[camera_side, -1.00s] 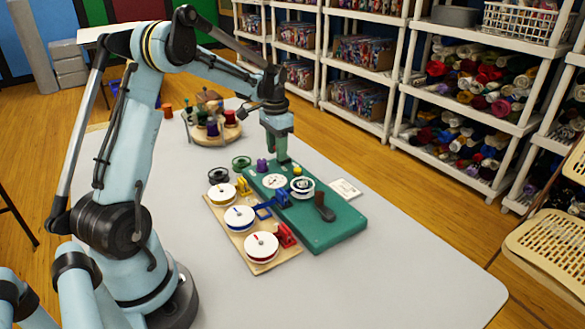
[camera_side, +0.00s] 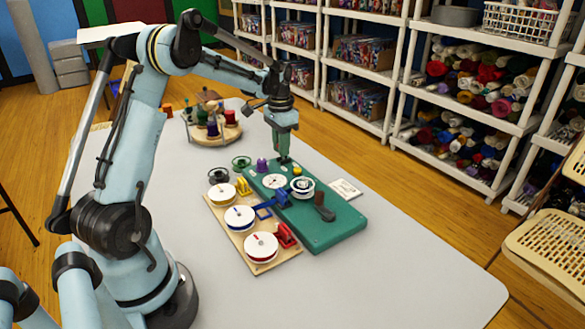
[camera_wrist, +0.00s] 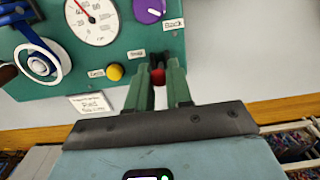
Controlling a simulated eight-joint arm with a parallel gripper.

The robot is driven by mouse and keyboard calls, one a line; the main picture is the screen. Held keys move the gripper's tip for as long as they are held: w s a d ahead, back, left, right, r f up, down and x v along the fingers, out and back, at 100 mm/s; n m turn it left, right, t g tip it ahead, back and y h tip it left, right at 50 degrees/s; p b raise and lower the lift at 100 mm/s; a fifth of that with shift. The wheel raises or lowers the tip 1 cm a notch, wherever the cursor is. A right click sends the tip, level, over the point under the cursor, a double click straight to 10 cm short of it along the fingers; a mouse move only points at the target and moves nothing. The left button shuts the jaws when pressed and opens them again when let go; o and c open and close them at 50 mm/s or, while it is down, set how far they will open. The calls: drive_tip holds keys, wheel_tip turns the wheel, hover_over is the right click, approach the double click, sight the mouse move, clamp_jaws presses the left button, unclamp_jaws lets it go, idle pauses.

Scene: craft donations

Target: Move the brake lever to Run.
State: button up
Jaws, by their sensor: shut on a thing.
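My gripper (camera_side: 284,157) points down at the far end of the green winder panel (camera_side: 335,229). In the wrist view, the fingers of my gripper (camera_wrist: 159,80) are closed on a small red knob (camera_wrist: 158,77), which I take to be the brake lever's end. The fingers hide most of the lever, so its exact setting cannot be told. One small label (camera_wrist: 137,54) sits just beside the fingers and another label (camera_wrist: 174,25) lies farther along the panel edge; their small print is hard to read.
On the panel are a dial gauge (camera_wrist: 90,20), a purple knob (camera_wrist: 149,9), a yellow button (camera_wrist: 115,72) and a blue-and-white wheel (camera_wrist: 38,58). A wooden board (camera_side: 265,266) with several spools lies beside the panel. A thread carousel (camera_side: 231,133) stands behind. The table's near right is clear.

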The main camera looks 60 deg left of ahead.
drive_tip(key=shift+w, duration=0.15)
drive_tip(key=shift+w, duration=0.8)
drive_tip(key=shift+w+f, duration=0.15)
drive_tip(key=shift+w, duration=0.6)
drive_tip(key=o, duration=0.7)
drive_tip(key=shift+r, duration=3.8)
